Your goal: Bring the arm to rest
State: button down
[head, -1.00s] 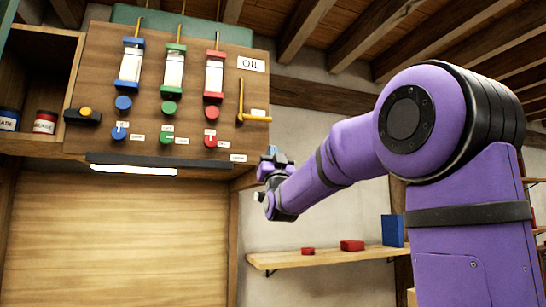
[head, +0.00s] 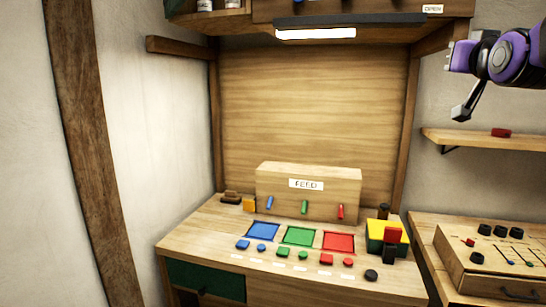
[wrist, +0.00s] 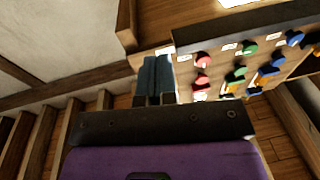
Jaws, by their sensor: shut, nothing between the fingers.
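In the wrist view, the two grey-blue fingers of my gripper (wrist: 156,68) lie side by side, shut and empty. The end of my purple arm hangs in the air at the upper right of the head view, above the wall shelf. Its fingers are hard to make out there. The wrist view shows the oil panel (wrist: 215,78), with red, green and blue knobs, upside down and to the right of the fingers. The fingers appear to hold nothing, and their distance from the panel is hard to judge.
A workbench (head: 215,225) carries a FEED box (head: 325,178), blue, green and red trays and several small blocks. A control box (head: 490,262) stands at the right. The wall shelf (head: 470,139) holds a red block (head: 501,132). The cabinet's lower edge (head: 350,19) overhangs the bench.

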jog(key=s+a+f+n+g+y, duration=0.1)
jog(key=s+a+f+g, duration=0.2)
jog(key=s+f, duration=0.9)
jog(key=s+a+f+n+g+y, duration=0.1)
jog(key=s+a+f+g, duration=0.3)
jog(key=s+f+g, duration=0.6)
jog(key=s+f+y, duration=0.1)
jog(key=s+f, duration=0.1)
jog(key=s, duration=0.2)
jog(key=shift+g, duration=0.3)
jog(key=shift+w+r, duration=0.1)
jog(key=shift+w, duration=0.05)
